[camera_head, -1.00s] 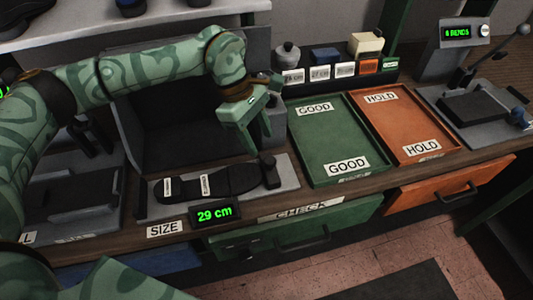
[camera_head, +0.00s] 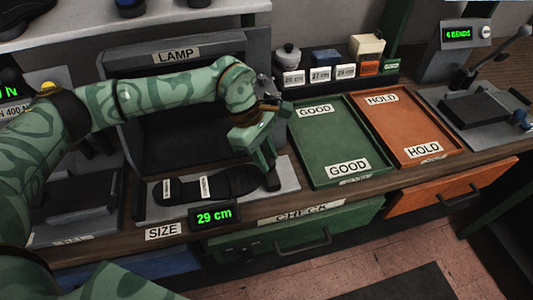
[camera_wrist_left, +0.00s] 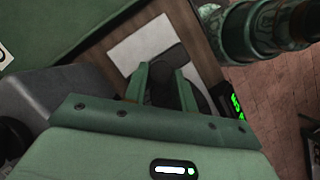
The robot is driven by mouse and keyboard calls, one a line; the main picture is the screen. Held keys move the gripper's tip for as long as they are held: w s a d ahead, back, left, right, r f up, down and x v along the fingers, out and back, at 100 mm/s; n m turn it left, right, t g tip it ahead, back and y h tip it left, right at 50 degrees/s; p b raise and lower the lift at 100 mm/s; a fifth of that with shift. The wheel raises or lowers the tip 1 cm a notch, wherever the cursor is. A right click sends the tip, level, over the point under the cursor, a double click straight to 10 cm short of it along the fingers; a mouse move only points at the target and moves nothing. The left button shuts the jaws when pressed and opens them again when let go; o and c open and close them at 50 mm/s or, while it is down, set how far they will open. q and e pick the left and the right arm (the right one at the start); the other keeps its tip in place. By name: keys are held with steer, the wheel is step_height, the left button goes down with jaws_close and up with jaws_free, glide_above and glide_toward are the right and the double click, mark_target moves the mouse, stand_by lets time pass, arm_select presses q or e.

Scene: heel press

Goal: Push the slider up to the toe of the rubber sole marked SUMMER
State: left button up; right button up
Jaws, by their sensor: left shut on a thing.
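A black rubber sole (camera_head: 232,183) lies flat on the grey size gauge (camera_head: 288,184). It carries two small white labels, too small to read. The slider (camera_wrist_left: 162,90) is a dark upright knob at the right end of the gauge, by the sole's right end. My left gripper (camera_head: 267,176) points down over the gauge with its fingers either side of the slider, shut on it; the fingers also show in the left wrist view (camera_wrist_left: 162,82). The fingers hide most of the slider in the head view, so I cannot tell whether it touches the sole. My right gripper is out of view.
A display (camera_head: 215,216) in front of the gauge reads 29 cm. The green GOOD tray (camera_head: 330,145) and orange HOLD tray (camera_head: 405,130) stand empty to the right. The LAMP box (camera_head: 180,55) stands behind the gauge. A press (camera_head: 475,108) is at far right.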

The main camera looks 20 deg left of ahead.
arm_select(q)
steer(key=shift+s+a+r+p, duration=0.15)
steer(key=shift+s+a+p, duration=0.35)
steer(key=shift+a, duration=0.35)
steer(key=o, duration=0.8)
steer(key=shift+c, duration=0.2)
steer(key=p+v, duration=0.1)
steer(key=v, duration=1.5)
steer(key=shift+p, duration=0.35)
